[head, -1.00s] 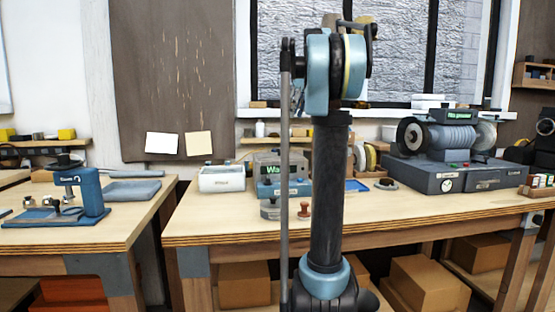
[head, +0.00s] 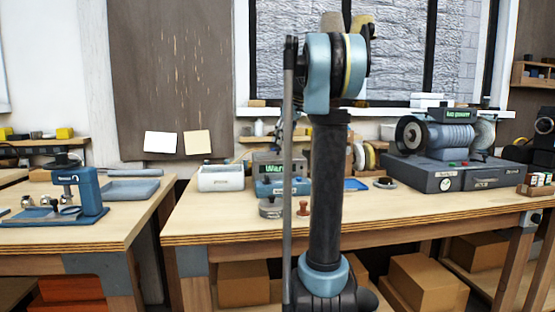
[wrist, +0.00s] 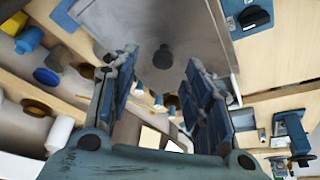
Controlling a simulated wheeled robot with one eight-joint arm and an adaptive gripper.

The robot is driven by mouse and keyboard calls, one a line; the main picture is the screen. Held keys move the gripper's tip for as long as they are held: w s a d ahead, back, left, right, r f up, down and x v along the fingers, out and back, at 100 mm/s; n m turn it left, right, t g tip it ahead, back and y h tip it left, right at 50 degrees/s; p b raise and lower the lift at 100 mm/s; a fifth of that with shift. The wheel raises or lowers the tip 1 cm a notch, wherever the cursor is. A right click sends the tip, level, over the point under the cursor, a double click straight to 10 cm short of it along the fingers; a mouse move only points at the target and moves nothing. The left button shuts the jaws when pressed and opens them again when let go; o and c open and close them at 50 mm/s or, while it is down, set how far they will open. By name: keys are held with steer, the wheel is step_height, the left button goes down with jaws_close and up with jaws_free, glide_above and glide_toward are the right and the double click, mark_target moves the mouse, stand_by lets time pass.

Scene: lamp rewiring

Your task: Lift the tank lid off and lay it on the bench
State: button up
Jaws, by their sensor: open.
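The tank lid (wrist: 205,25) is a grey panel with a dark round knob (wrist: 163,57) in the wrist view. My gripper (wrist: 158,68) is open, and the knob appears between its two fingertips in the picture. I cannot tell how far the fingers are from the knob, but nothing is seen held. In the head view the blue-grey tank (head: 270,188) with a lit green display stands on the bench (head: 400,210), partly covered by my arm. My gripper cannot be made out in the head view.
A white rinse box (head: 222,179) stands left of the tank. A small grey container (head: 270,207) and a brown stamp-like object (head: 303,208) sit in front. A blue tray (head: 355,185) and a polishing machine (head: 465,175) are to the right. The bench front is mostly clear.

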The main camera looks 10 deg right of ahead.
mark_target(278, 152)
steer(key=x, duration=0.4)
steer(key=shift+s+a, duration=0.1)
jaws_close()
